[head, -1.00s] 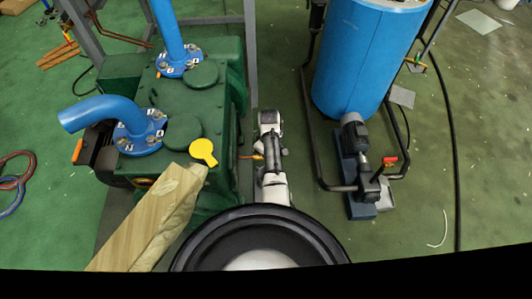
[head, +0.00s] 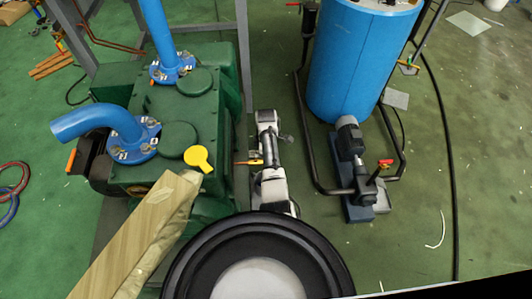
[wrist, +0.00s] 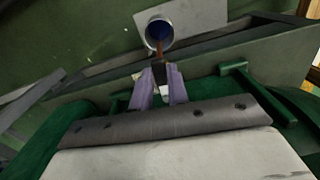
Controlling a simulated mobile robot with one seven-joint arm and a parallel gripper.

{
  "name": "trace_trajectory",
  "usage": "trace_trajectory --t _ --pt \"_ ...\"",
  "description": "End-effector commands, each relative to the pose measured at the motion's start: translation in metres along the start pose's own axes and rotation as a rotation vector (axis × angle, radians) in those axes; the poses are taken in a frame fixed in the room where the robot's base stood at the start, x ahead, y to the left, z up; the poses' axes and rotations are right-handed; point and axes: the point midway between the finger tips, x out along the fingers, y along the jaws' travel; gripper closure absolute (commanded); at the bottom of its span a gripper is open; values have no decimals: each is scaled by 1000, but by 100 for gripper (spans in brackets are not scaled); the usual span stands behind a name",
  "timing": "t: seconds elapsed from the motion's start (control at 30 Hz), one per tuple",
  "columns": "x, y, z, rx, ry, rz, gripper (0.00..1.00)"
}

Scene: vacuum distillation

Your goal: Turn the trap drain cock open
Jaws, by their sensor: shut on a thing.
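In the wrist view my gripper (wrist: 160,84) has its two pale purple fingers closed around a small dark piece (wrist: 158,72). In the head view a thin orange and yellow piece (head: 247,162) juts out left of my white arm, beside the green machine. The gripper's fingers are hidden there.
The green machine (head: 180,110) with blue pipes stands left of my arm. A wooden beam (head: 135,235) lies in front of it, by a yellow disc (head: 198,158). A blue tank (head: 355,60) and a pump with a red-handled valve (head: 385,163) stand right. Floor further right is mostly clear.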

Motion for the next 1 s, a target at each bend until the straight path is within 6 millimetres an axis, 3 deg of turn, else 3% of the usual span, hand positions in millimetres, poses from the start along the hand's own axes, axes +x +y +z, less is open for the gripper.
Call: trace_trajectory --t 0.47,0.5,0.63,1.0 --pt "-1 1 -2 -13 2 2 100" --pt "-1 1 -2 -13 2 2 78" --pt "-1 1 -1 -13 1 2 62" --pt "-6 1 0 -11 1 2 62"
